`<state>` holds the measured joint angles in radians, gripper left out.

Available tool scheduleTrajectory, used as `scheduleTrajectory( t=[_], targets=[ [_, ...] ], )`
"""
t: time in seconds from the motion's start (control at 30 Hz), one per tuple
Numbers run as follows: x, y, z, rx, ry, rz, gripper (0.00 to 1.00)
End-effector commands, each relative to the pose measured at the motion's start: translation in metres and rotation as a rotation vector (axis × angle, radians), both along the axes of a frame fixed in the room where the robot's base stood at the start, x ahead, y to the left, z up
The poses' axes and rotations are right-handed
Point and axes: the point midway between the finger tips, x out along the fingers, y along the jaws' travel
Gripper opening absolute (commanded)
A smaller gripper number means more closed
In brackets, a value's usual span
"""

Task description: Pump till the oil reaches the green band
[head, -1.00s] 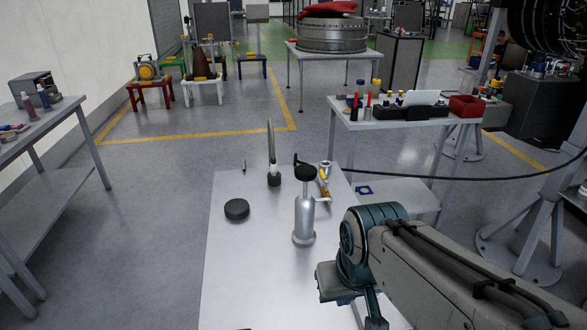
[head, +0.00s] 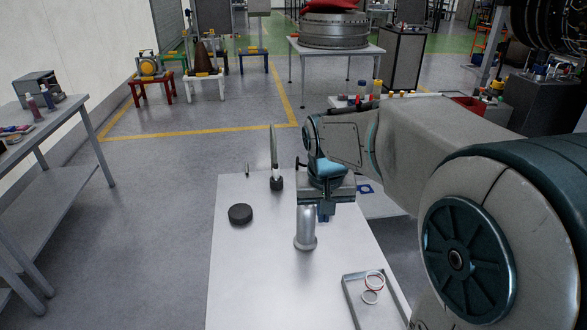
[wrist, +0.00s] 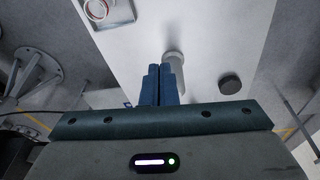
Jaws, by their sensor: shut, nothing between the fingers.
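The silver pump (head: 306,228) stands upright on the metal table (head: 245,270). Its black top and side fitting are hidden behind my wrist in the head view. My gripper (head: 323,214) is shut and empty, pointing down at the pump's upper part. In the wrist view, the shut blue fingers (wrist: 161,72) overlap the pump body (wrist: 174,58); I cannot tell whether they touch it. A thin upright piece (head: 274,150) on a dark base stands behind and left of the pump. I cannot make out an oil level or a green band.
A black disc (head: 240,214) lies left of the pump. A tray (head: 350,298) with red and white rings sits at the table's near right. The table's left and front are clear. A side bench (head: 60,118) stands at far left.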

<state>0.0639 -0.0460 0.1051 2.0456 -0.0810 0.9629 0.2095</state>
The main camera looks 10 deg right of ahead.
Motion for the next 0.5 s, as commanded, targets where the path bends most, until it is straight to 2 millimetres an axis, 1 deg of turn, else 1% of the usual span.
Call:
scheduleTrajectory(
  t=[0.03, 0.1, 0.17, 0.2, 0.3, 0.4, 0.5],
  targets=[
    [0.022, 0.0, 0.01, 0.002, 0.012, -0.016, 0.0],
    [0.049, 0.001, 0.013, 0.004, 0.024, -0.039, 0.0],
    [0.072, 0.001, 0.014, 0.01, 0.034, -0.061, 0.0],
    [0.087, 0.001, 0.013, 0.013, 0.039, -0.074, 0.0],
    [0.122, 0.001, 0.01, 0.025, 0.052, -0.113, 0.0],
    [0.15, 0.0, 0.003, 0.037, 0.064, -0.147, 0.0],
    [0.171, -0.001, -0.005, 0.049, 0.072, -0.175, 0.0]
  ],
)
